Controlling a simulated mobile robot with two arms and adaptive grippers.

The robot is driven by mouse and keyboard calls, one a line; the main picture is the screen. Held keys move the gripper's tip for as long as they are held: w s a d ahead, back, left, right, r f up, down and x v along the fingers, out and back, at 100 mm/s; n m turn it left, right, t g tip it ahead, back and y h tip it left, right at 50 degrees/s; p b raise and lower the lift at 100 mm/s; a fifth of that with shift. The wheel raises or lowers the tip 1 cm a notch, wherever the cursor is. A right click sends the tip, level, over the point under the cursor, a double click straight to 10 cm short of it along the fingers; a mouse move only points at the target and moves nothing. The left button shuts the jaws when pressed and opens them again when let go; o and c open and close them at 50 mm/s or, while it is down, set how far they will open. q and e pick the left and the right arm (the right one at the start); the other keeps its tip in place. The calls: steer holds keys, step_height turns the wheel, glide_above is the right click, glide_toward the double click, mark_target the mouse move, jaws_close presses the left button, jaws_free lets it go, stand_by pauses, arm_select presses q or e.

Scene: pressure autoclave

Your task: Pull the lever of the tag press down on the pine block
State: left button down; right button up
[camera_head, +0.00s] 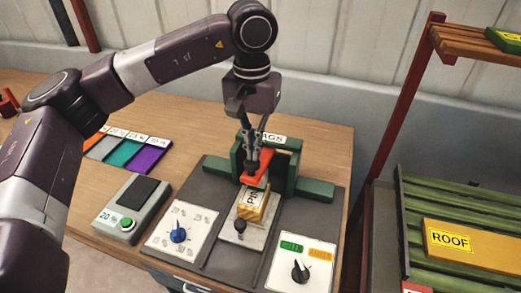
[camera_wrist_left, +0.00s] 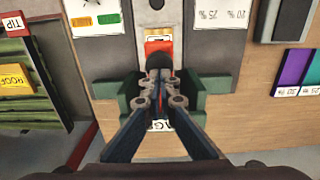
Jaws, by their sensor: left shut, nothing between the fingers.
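The green tag press (camera_head: 282,164) stands at the back of a grey board on the bench. Its red lever (camera_head: 257,176) points toward the front, above the pine block (camera_head: 256,203). The block lies on a light plate with a dark knob (camera_head: 240,226) at its front. My left gripper (camera_head: 253,168) is shut and empty, pointing down with its tips at the red lever; I cannot tell whether they touch it. In the left wrist view the shut fingers (camera_wrist_left: 161,84) partly cover the press, and the red lever (camera_wrist_left: 158,46) shows just beyond them. My right gripper is not in view.
A blue dial (camera_head: 178,235) and a black dial (camera_head: 298,271) flank the block's plate. A box with a green button (camera_head: 126,223) and coloured strips (camera_head: 124,153) lie to the left. A shelf rack with a ROOF plank (camera_head: 470,244) stands at the right.

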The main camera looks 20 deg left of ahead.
arm_select(q)
steer(key=shift+r+p, duration=1.7)
steer(key=shift+r, duration=1.45)
steer(key=shift+s+f, duration=0.1)
